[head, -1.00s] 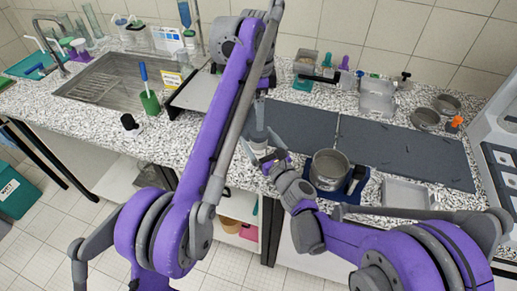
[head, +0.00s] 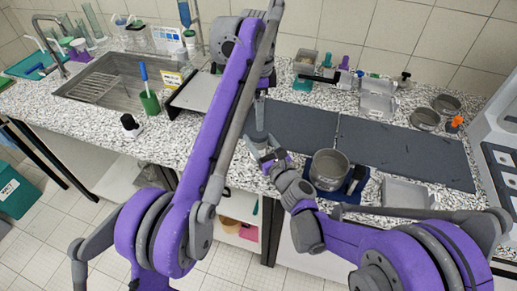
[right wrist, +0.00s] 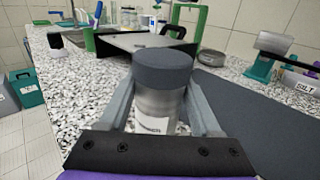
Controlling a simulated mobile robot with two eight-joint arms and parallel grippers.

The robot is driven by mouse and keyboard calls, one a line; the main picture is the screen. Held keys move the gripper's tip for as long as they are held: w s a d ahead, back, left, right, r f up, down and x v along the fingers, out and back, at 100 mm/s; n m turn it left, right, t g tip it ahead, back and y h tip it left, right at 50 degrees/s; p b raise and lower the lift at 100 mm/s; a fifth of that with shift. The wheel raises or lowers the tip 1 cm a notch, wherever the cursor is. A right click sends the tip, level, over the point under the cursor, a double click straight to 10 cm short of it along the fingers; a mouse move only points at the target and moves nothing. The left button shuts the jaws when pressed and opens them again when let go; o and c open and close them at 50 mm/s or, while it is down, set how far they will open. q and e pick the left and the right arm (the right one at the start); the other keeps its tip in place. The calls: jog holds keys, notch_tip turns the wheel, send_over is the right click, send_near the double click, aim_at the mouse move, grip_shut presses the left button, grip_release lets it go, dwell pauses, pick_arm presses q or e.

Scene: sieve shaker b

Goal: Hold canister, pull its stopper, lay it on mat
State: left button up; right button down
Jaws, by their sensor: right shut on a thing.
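The canister is a metal cylinder with a white label, seen in the right wrist view (right wrist: 156,108). Its wide dark grey-blue stopper (right wrist: 162,68) sits on top. My right gripper (right wrist: 160,122) is shut on the canister body, one finger on each side, below the stopper. A dark grey mat (head: 305,122) lies behind and to the right.
A metal pot (head: 330,168) stands on a blue base just right of my right gripper. A second dark mat section (head: 410,152) is bare. A grey tray (head: 407,194) lies at the front right. A green holder (head: 150,103) and a sink (head: 105,82) are at the left.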

grip_release()
